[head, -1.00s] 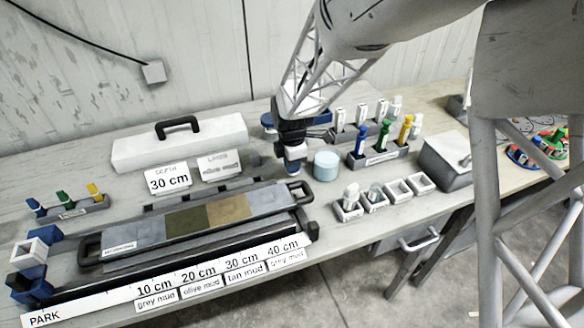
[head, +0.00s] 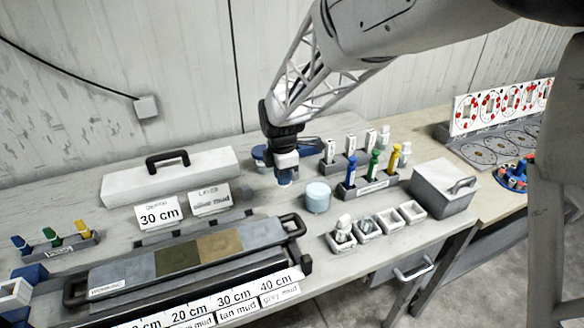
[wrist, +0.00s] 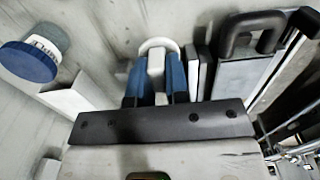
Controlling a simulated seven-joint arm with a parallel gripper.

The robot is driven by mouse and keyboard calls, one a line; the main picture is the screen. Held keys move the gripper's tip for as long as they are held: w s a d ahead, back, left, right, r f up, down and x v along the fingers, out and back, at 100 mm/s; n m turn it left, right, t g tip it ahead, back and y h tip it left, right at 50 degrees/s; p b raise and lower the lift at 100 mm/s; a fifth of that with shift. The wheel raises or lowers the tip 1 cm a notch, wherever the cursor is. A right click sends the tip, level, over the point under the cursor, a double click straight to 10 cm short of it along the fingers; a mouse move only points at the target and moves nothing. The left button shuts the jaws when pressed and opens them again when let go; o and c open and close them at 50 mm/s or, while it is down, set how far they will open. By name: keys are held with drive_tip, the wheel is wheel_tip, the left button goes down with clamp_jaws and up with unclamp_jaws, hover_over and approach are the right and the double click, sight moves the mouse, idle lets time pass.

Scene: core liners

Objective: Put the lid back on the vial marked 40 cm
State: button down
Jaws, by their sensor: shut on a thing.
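My gripper (head: 285,172) is low over the bench, just left of and behind a pale blue cylinder (head: 318,198). In the wrist view its blue fingers (wrist: 157,85) are shut on a small white piece with a rounded end; I cannot tell for sure that it is the lid. Several white vials stand in a row at the back right, one (head: 330,151) at the left end and one (head: 384,136) with a paler top at the right end. Their marks are too small to read, so I cannot tell which is 40 cm.
A rack (head: 368,188) of blue, green and yellow-handled tools stands before the vials. White square cups (head: 390,218) are in front, with a grey box (head: 443,188) right of them. The core tray (head: 130,272) and a white handled case (head: 150,180) are at left.

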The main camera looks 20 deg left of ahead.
idle(0.3)
drive_tip(key=d+r, duration=0.2)
drive_tip(key=d, duration=1)
drive_tip(key=d+r+m, duration=0.1)
drive_tip(key=d, duration=1.1)
drive_tip(key=shift+s+d+r+m, duration=0.15)
drive_tip(key=shift+d+r+m, duration=0.05)
drive_tip(key=shift+r+m, duration=0.15)
drive_tip(key=shift+f, duration=0.25)
drive_tip(key=shift+f, duration=2.9)
drive_tip(key=shift+f, duration=0.2)
drive_tip(key=c, duration=0.5)
unclamp_jaws()
drive_tip(key=shift+c, duration=0.2)
